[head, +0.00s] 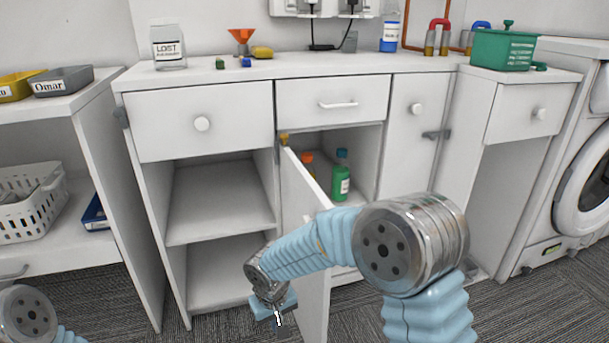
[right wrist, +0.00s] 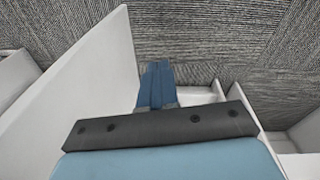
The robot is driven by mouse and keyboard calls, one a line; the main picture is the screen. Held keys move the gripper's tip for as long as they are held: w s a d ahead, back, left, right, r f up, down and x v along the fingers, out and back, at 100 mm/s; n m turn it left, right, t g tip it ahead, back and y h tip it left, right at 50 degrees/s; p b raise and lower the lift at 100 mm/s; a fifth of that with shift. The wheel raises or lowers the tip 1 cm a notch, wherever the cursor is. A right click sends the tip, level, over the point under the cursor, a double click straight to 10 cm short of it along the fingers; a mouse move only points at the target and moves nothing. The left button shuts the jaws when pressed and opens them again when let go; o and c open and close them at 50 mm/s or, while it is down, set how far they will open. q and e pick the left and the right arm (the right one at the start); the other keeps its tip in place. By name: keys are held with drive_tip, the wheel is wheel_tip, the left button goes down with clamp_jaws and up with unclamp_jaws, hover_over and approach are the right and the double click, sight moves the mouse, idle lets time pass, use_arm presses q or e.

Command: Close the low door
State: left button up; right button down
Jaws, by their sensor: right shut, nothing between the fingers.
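The low door (head: 315,305) is a white panel below the middle drawer of the white cabinet. It stands ajar, swung out toward me, with its compartment visible behind it. My right arm reaches across in front of the door and hides part of it. My right gripper (head: 278,313) is low, just left of the door, pointing down; its fingers are shut and empty. The right wrist view shows the blue fingers (right wrist: 156,86) together beside a large white panel (right wrist: 85,85), which looks like the door. Whether they touch is unclear. My left gripper is out of view.
Inside the compartment stand a green bottle (head: 341,177) and an orange-topped item (head: 308,162). Open shelves (head: 222,200) lie left of the door. The countertop (head: 300,66) holds a jar, funnel and green box. Carpet (head: 365,318) is clear in front.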

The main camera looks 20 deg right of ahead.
wheel_tip(320, 180, up, 38)
drive_tip(key=m+t+h+p, duration=0.3)
drive_tip(key=t+h+p, duration=0.15)
drive_tip(key=p, duration=0.25)
approach(315, 205)
wheel_tip(315, 205, down, 4)
drive_tip(key=w, duration=0.3)
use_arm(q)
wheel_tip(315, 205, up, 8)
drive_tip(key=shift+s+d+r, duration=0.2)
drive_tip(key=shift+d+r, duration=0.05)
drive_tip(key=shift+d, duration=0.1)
use_arm(e)
drive_tip(key=shift+s+d+g+h, duration=0.25)
drive_tip(key=shift+d+g, duration=0.1)
drive_tip(key=shift+d, duration=0.45)
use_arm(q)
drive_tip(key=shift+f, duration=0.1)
use_arm(e)
drive_tip(key=shift+d, duration=0.1)
